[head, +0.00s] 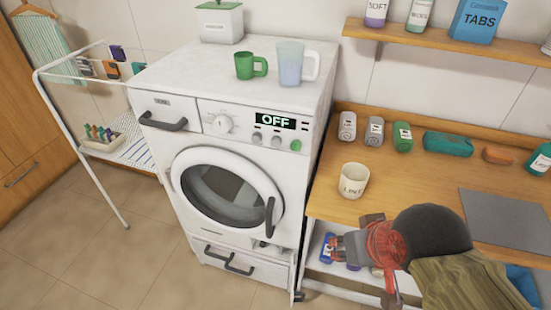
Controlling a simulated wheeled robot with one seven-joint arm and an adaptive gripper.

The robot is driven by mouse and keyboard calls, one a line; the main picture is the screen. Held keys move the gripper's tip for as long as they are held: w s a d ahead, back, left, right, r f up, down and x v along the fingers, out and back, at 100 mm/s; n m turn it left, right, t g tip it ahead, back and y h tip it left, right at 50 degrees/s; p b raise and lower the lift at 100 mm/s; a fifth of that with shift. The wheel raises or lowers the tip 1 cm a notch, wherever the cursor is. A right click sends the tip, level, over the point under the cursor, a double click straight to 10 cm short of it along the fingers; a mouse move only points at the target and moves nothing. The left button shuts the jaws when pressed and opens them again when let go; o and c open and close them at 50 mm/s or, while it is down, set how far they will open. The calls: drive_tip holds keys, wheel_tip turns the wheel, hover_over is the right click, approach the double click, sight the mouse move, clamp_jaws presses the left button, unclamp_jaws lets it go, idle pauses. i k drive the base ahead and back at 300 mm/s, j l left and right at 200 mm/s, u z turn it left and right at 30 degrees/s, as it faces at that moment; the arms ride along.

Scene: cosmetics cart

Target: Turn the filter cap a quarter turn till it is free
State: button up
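The white washing machine (185,140) stands left of the wooden counter, its display reading OFF. I cannot clearly make out the filter cap. A small grey and dark detail shows low on the machine's front, below the round door, but it is too small to identify. My gripper (352,262), red and dark, is at the lower right, in front of the counter's open shelf. It is to the right of the machine and apart from its front. Nothing is visibly held, but its fingertips are too small and overlapped to tell their opening.
A LINT cup (353,181) stands at the counter's left front edge, close above my gripper. A green mug (250,66) and a clear jug (291,64) stand on the machine. A drying rack (92,128) stands at left. The floor before the machine is clear.

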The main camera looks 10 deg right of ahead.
sight(281, 249)
drive_tip(key=l+u, duration=1.2)
drive_tip(key=l, duration=0.1)
